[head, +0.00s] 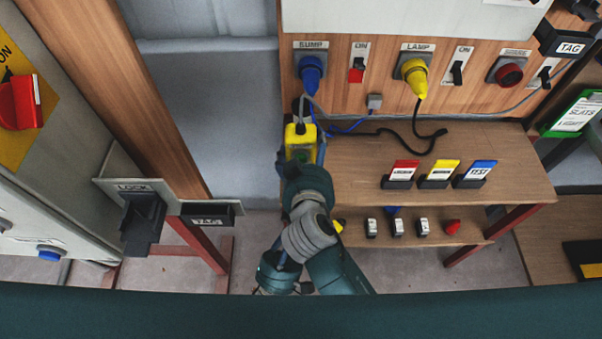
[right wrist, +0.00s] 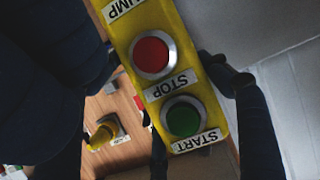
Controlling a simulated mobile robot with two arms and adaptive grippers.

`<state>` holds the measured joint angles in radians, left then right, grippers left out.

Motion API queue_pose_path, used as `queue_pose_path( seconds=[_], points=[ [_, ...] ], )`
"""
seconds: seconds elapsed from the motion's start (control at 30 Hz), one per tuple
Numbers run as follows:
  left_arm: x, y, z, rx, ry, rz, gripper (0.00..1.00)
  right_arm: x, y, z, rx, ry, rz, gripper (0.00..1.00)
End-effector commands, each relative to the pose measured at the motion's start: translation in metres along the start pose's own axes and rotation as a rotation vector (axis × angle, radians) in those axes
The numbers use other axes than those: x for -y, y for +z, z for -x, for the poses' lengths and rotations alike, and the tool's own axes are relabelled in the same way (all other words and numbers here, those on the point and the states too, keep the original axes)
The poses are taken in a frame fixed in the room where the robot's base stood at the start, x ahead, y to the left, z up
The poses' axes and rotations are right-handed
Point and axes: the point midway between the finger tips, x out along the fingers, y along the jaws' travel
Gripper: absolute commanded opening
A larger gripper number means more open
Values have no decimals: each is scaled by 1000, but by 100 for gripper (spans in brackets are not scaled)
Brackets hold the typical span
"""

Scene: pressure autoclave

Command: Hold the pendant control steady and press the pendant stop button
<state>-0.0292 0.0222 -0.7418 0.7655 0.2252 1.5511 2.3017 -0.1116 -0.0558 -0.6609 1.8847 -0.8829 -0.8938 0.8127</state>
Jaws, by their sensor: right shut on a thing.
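The yellow pendant control (head: 300,143) hangs beside the left end of the wooden bench in the head view. My right gripper (head: 302,156) is shut around its sides. In the right wrist view the pendant (right wrist: 138,33) is close and tilted, with dark fingers of my right gripper (right wrist: 190,100) on both sides. Its red stop button (right wrist: 152,54) sits above the STOP label, and the green start button (right wrist: 184,118) sits near the START label. Both button faces are uncovered there. My left gripper is in neither view.
A black cable (head: 380,131) lies on the bench (head: 350,173). Red, yellow and blue tags stand on it. A LOCK bracket (head: 143,215) juts out at left.

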Motion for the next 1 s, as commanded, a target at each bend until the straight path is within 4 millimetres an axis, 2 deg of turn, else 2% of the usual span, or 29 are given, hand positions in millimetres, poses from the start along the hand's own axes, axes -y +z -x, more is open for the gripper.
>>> queue_pose_path(
  seconds=[0.3, 0.33, 0.43, 0.77, 0.87, 1.0],
  points=[
    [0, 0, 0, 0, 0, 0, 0, 0, 2, 0, 4, 1, 2, 35],
    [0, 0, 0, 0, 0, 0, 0, 0, 2, 0, 4, 1, 2, 80],
    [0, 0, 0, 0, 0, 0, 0, 0, 2, 0, 3, 1, 2, 98],
    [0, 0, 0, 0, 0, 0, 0, 0, 1, 1, 1, 0, 0, 98],
    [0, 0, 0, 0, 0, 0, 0, 1, 1, 9, 2, -1, -1, 98],
    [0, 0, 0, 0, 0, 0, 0, 0, 1, 34, 4, -1, -4, 98]
  ],
)
